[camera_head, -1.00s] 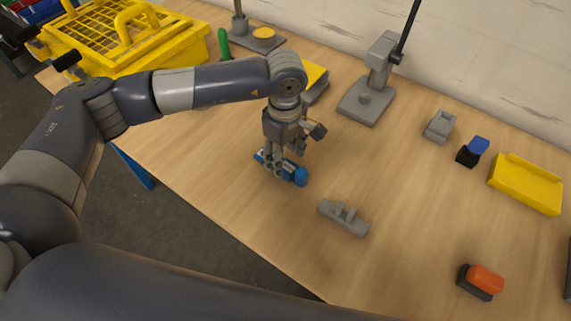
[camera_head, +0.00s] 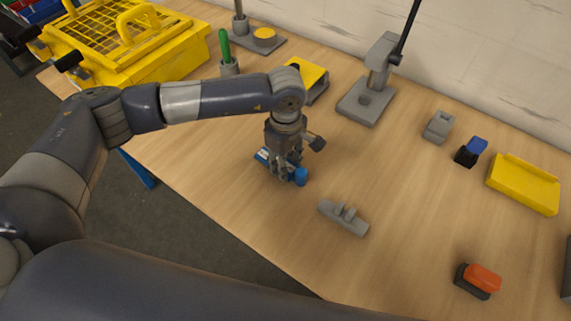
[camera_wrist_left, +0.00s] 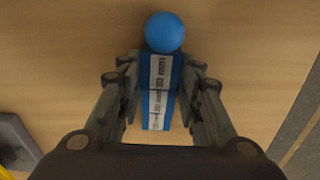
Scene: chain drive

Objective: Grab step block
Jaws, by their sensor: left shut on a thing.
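A blue block (camera_head: 263,156) with white printed labels and a round blue knob (camera_head: 301,176) lies on the table near its front edge. My left gripper (camera_head: 284,174) points down and is shut on this block, one finger on each side, partly hiding it in the head view. In the left wrist view, the labelled block (camera_wrist_left: 160,105) lies between the fingers, with the knob (camera_wrist_left: 164,32) sticking out beyond the fingertips. A grey stepped piece (camera_head: 343,216) lies apart, right of the gripper. My right gripper is out of view.
A grey press stand (camera_head: 366,105) stands behind the gripper. A yellow tray (camera_head: 523,186), a blue-topped black piece (camera_head: 471,151), an orange-topped piece (camera_head: 480,281) and a grey block (camera_head: 438,127) are to the right. The table around the stepped piece is clear.

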